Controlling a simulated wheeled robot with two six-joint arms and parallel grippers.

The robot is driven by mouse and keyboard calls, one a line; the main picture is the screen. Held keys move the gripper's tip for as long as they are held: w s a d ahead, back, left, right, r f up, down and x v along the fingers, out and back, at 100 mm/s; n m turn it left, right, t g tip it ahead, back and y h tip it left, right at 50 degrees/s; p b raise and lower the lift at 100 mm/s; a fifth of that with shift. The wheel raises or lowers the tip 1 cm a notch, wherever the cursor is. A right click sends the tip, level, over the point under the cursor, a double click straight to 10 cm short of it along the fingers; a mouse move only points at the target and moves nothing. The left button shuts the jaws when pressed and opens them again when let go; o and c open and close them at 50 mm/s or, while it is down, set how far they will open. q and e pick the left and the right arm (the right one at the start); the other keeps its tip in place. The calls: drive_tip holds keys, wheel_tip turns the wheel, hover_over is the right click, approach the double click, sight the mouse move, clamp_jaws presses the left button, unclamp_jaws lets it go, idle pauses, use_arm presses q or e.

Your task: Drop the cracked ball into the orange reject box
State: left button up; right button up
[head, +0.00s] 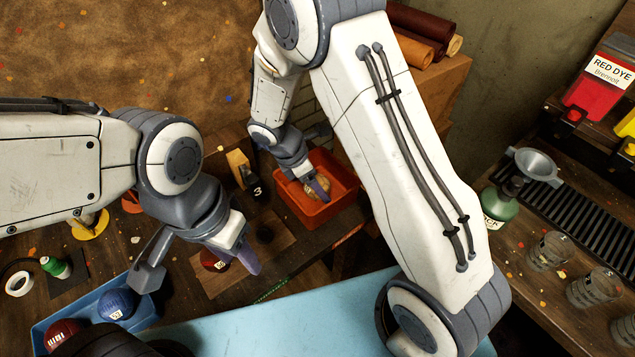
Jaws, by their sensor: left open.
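The orange reject box (288,206) stands at the back middle of the bench. A tan ball (313,191) shows inside it, partly covered by a finger of my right gripper (318,160). The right gripper is over the box with its fingers apart, and the ball does not appear clamped. My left gripper (200,264) is open above a dark red ball (210,257) on a brown board; its hand partly hides that ball. A blue ball (116,303) and another dark red ball (62,333) lie in the blue tray (146,311). I cannot make out a crack on any ball.
A wooden block marked 3 (241,168) stands left of the orange box. A tape roll (18,284) and a green spool (56,267) lie at the left. Glass jars (551,250), a funnel (532,165) and a red dye container (600,80) stand at the right.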

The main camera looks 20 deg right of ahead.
drive_tip(key=shift+f, duration=0.15)
drive_tip(key=o, duration=1.3)
drive_tip(key=shift+r, duration=0.25)
drive_tip(key=v, duration=1)
drive_tip(key=s+a+r+m+y, duration=0.1)
drive_tip(key=s+r+m+y, duration=0.1)
drive_tip(key=s+m, duration=0.2)
drive_tip(key=s+a+r+m+y, duration=0.1)
drive_tip(key=s+m, duration=0.3)
drive_tip(key=s, duration=0.6)
drive_tip(key=s+a+r+m+y, duration=0.2)
drive_tip(key=s+r+m, duration=0.2)
drive_tip(key=s, duration=0.4)
drive_tip(key=shift+s+a+m+y+b, duration=0.1)
drive_tip(key=shift+a+m+y+b, duration=0.1)
drive_tip(key=shift+m+y+b, duration=0.15)
